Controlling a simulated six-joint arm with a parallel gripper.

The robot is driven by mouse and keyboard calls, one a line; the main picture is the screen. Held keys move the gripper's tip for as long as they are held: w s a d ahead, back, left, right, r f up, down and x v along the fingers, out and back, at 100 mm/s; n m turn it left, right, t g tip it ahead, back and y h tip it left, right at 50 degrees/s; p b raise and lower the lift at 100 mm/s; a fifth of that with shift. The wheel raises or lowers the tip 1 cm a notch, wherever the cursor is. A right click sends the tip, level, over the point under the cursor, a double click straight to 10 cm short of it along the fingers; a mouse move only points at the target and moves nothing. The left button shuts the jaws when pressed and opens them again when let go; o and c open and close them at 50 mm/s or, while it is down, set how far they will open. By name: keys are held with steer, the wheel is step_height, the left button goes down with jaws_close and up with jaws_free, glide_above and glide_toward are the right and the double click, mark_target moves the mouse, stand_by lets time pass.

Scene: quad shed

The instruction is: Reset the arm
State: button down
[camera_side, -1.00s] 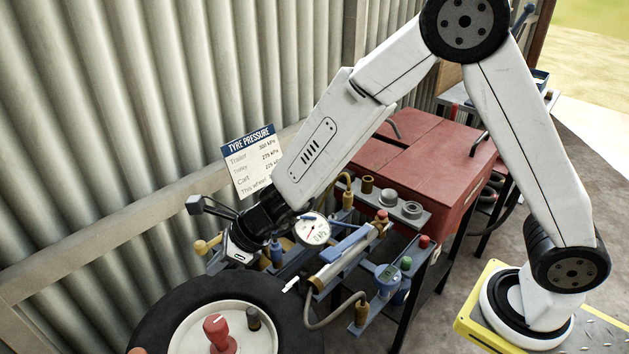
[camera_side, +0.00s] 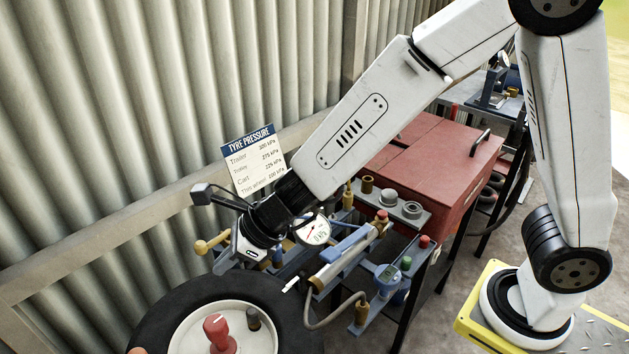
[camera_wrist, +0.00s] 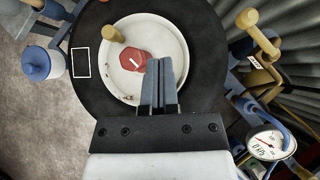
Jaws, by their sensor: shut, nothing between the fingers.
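My gripper (camera_wrist: 161,85) is shut and empty in the wrist view, its two fingers together above the tyre (camera_wrist: 90,80) and its white hub. In the side view, the end of my arm is above the tyre (camera_side: 160,318), and the fingertips are hard to make out. A red knob (camera_side: 216,331) and a dark cap (camera_side: 253,318) stand on the hub. The red knob (camera_wrist: 128,64) shows just left of my fingers in the wrist view.
A pressure gauge (camera_side: 313,230) is close to my wrist, among brass and blue fittings. A red cabinet (camera_side: 430,155) stands behind. A tyre pressure sign (camera_side: 254,165) and the corrugated wall (camera_side: 120,110) are close on the left. Paved floor (camera_side: 425,320) shows at right.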

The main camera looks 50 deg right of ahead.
steer(key=shift+d, duration=0.1)
steer(key=s+d+f+n+g+h, duration=0.1)
steer(key=s+d+n+h, duration=0.2)
steer(key=d+n, duration=0.9)
steer(key=s+d+f+n+g+h, duration=0.1)
steer(key=s+d+n+g+h, duration=0.1)
steer(key=s+d+n, duration=0.6)
steer(key=d+n+h, duration=0.1)
steer(key=d+n, duration=0.4)
steer(key=n, duration=0.1)
steer(key=shift+d+f+h, duration=0.2)
steer(key=shift+f+h, duration=0.1)
steer(key=shift+h, duration=0.1)
